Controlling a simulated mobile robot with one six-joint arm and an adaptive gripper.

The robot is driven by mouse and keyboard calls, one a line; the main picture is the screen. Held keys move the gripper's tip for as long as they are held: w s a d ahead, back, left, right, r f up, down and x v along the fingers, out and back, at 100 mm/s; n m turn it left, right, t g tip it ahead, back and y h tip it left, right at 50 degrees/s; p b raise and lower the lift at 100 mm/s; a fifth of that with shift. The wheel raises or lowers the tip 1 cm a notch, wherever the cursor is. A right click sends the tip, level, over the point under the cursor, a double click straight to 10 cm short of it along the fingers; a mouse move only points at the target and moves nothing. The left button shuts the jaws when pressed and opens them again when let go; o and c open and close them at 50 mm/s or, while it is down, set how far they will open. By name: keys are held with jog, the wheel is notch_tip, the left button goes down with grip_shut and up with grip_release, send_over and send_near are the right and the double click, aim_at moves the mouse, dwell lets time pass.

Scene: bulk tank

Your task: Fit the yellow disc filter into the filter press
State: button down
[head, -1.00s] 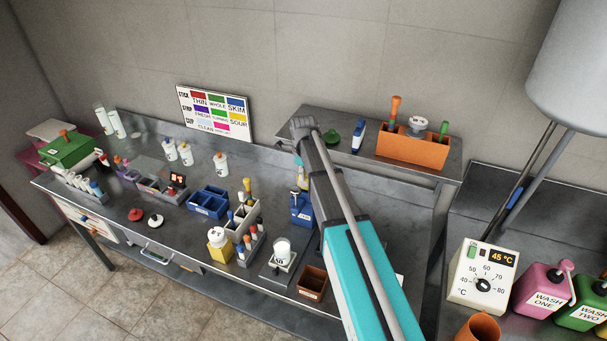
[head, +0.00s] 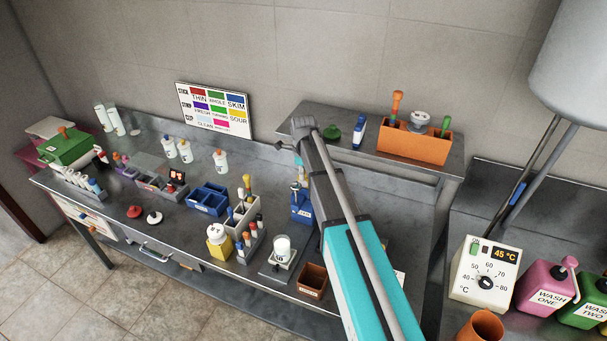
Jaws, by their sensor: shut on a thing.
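My arm reaches up from the bottom of the head view, bends above the bench and hides what is behind it. My gripper cannot be made out; it is hidden behind the arm. The yellow disc filter cannot be made out either. A blue stand with a pale label (head: 301,209) is on the bench just left of the arm, partly covered by it. I cannot tell whether this is the filter press. A small yellowish patch shows at the right edge of the arm, too small to identify.
The steel bench holds blue bins (head: 207,201), a tube rack (head: 247,245), a white-topped scale (head: 282,254) and a brown box (head: 312,281). An orange caddy (head: 413,145) stands on the raised shelf. A temperature controller (head: 485,276) and wash jugs (head: 548,284) are at right.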

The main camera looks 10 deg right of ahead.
jog(key=shift+f+b, duration=1.35)
jog(key=shift+f, duration=0.1)
jog(key=c, duration=0.5)
grip_release()
jog(key=shift+c, duration=0.2)
jog(key=shift+r, duration=0.25)
notch_tip(320, 180, up, 15)
jog(key=p, duration=1.5)
jog(key=shift+f, duration=0.15)
dwell(0.4)
